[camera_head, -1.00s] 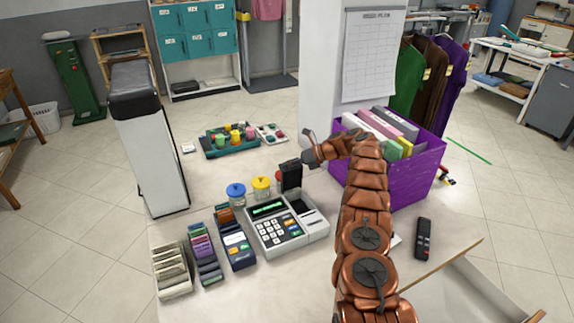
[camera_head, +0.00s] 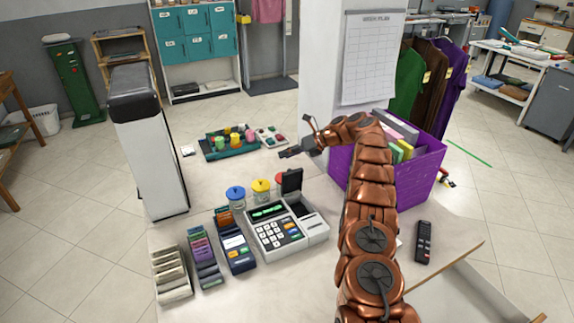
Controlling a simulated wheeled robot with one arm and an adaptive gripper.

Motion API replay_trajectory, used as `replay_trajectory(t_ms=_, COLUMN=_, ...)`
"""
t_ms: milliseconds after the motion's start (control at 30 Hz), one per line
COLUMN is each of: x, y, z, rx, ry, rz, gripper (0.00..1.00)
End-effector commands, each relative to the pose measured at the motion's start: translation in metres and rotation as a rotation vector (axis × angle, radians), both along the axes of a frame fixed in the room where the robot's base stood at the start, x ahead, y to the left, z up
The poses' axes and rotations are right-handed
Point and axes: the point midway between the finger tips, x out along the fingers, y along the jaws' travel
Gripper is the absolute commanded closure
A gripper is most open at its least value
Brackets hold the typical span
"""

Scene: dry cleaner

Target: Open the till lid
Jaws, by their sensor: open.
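The till (camera_head: 277,232) is a light grey register with a keypad and a green display, standing on the counter. Its black lid (camera_head: 292,182) stands raised, roughly upright, at the back right of the till. The dark compartment under the lid shows open. My gripper (camera_head: 290,153) is open and empty, pointing left above and behind the lid, with a visible gap between them. The fine gap between its fingers is small in this view.
Jars with blue (camera_head: 235,194) and yellow lids stand behind the till. Card racks (camera_head: 236,250) stand to its left. A purple crate (camera_head: 412,180) with folders is at the right, near my arm. A remote (camera_head: 423,242) lies on the right. A teal tray (camera_head: 230,147) is farther back.

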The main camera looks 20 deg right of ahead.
Motion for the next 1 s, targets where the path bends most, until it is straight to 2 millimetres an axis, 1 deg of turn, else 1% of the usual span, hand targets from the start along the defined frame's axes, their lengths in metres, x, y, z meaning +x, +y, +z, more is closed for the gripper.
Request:
replay_trajectory(t_ms=33, x=0.000, y=-0.001, z=0.008, rx=-0.002, ry=-0.004, rz=0.000, gripper=0.58)
replay_trajectory(t_ms=100, x=0.000, y=-0.001, z=0.017, rx=-0.001, ry=-0.004, rz=-0.001, gripper=0.58)
replay_trajectory(t_ms=200, x=0.000, y=0.000, z=0.024, rx=-0.001, ry=-0.005, rz=0.000, gripper=0.58)
replay_trajectory(t_ms=333, x=0.000, y=0.000, z=0.028, rx=0.000, ry=-0.003, rz=0.000, gripper=0.58)
replay_trajectory(t_ms=800, x=0.000, y=0.000, z=0.029, rx=0.000, ry=-0.004, rz=0.002, gripper=0.58)
replay_trajectory(t_ms=900, x=-0.001, y=0.004, z=0.034, rx=-0.012, ry=-0.015, rz=0.015, gripper=0.58)
replay_trajectory(t_ms=1000, x=-0.003, y=0.014, z=0.041, rx=-0.034, ry=-0.034, rz=0.046, gripper=0.58)
